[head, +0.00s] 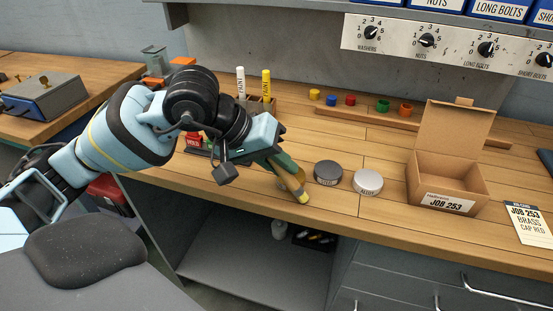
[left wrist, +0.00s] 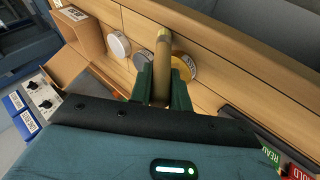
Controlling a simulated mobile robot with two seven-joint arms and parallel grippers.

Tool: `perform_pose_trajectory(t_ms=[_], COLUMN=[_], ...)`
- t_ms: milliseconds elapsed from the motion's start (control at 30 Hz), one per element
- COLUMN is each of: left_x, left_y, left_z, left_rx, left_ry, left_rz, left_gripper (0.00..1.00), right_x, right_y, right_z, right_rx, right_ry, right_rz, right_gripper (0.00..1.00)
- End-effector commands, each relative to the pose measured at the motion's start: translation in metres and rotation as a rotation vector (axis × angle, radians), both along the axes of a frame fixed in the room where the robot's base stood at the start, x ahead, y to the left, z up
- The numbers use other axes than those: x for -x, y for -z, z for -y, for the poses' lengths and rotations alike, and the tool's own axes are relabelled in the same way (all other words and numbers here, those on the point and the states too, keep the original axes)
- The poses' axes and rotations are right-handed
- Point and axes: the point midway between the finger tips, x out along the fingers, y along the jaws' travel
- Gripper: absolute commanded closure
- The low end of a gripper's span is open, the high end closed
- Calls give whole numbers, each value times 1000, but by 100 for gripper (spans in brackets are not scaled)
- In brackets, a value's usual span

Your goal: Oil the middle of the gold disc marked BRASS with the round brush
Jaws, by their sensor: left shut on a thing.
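My left gripper (head: 281,163) is shut on the round brush (head: 298,188), which has a wooden handle and a pale yellow end. The brush slants down over the bench near its front edge. The gold disc (head: 281,185) shows only as a sliver behind the gripper and brush. In the left wrist view, the brush (left wrist: 162,65) stands between the green fingers (left wrist: 161,88) and crosses in front of a disc. I cannot tell whether the brush touches the disc. My right gripper is not in view.
A dark grey disc (head: 328,172) and a silver disc (head: 367,182) sit right of the brush. An open JOB 253 box (head: 447,180) and a card reading BRASS, CAP RED (head: 527,223) lie farther right. Paint markers (head: 266,86) and coloured caps (head: 350,100) stand behind.

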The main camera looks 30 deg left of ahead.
Motion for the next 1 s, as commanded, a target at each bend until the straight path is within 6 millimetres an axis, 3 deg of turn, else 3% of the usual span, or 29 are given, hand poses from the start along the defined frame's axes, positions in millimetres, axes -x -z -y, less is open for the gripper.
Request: perform_pose_trajectory(t_ms=[200, 533, 1000], left_x=[7, 9, 20], left_y=[-2, -2, 0], left_z=[15, 19, 43], left_rx=[0, 0, 0], left_ry=[2, 1, 1], left_rz=[1, 2, 2], left_gripper=[100, 100, 100], right_x=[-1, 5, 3], right_y=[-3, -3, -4], right_z=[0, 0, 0], right_rx=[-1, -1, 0], right_ry=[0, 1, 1], right_rz=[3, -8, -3], right_gripper=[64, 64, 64])
